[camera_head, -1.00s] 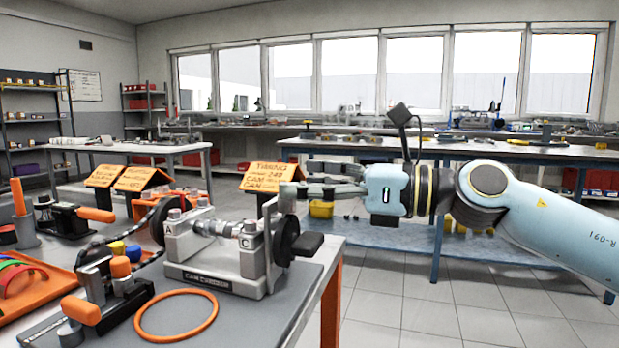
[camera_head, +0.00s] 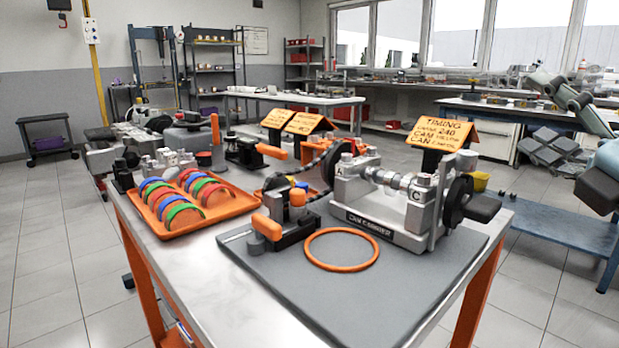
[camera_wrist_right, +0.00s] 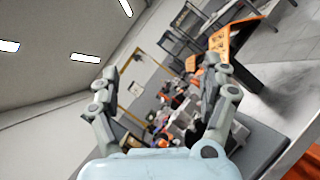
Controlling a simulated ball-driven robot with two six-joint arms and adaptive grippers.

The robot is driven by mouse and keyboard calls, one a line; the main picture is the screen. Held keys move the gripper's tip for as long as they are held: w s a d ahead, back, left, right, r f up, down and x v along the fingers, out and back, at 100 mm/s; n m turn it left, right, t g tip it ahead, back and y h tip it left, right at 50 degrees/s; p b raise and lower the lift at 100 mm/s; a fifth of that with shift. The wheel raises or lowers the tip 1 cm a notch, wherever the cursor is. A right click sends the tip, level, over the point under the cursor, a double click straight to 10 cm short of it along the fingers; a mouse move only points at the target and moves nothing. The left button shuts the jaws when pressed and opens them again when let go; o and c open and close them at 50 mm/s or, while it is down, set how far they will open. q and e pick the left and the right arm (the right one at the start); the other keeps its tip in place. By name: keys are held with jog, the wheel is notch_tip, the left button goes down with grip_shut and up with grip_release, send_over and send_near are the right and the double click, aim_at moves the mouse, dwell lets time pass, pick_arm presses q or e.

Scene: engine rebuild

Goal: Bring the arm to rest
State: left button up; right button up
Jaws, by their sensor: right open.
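My right gripper (camera_wrist_right: 160,72) is open in the right wrist view, with its two grey fingers spread wide and nothing between them. My left gripper is not in view. The cam checker stand (camera_head: 385,228) holds a camshaft on the grey mat (camera_head: 355,308).
An orange ring (camera_head: 342,266) lies on the mat. An orange tray (camera_head: 232,206) holds several coloured half-rings. Orange signs (camera_head: 440,133) stand behind the cam checker. A blue bench (camera_head: 560,225) stands at the right. Floor (camera_head: 55,250) on the left is clear.

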jog(key=s+d+f+m+g+h, duration=0.4)
jog(key=f+m+h, duration=0.2)
jog(key=f+m, duration=0.35)
jog(key=s+d+f+m+g+h, duration=0.4)
jog(key=f+m+g+h, duration=0.1)
jog(key=f+m, duration=0.5)
jog(key=s+a+f+m+g+y, duration=0.2)
jog(key=s+a+f+m+g, duration=0.3)
jog(key=s, duration=0.4)
jog(key=s+a+f+m+g+y, duration=0.25)
jog(key=s+a+f+g, duration=0.35)
jog(key=s, duration=0.4)
jog(key=s+d+f+p, duration=0.1)
jog(key=d+f, duration=0.1)
jog(key=f, duration=1)
jog(key=s+d+f, duration=0.2)
jog(key=f, duration=1.1)
jog(key=s+f, duration=0.7)
jog(key=s, duration=0.2)
jog(key=s+f+g+p, duration=0.1)
jog(key=s+f, duration=0.6)
jog(key=s, duration=0.2)
jog(key=shift+s+d+f+p, duration=0.15)
jog(key=shift+s+d+p, duration=0.2)
jog(key=shift+d, duration=0.1)
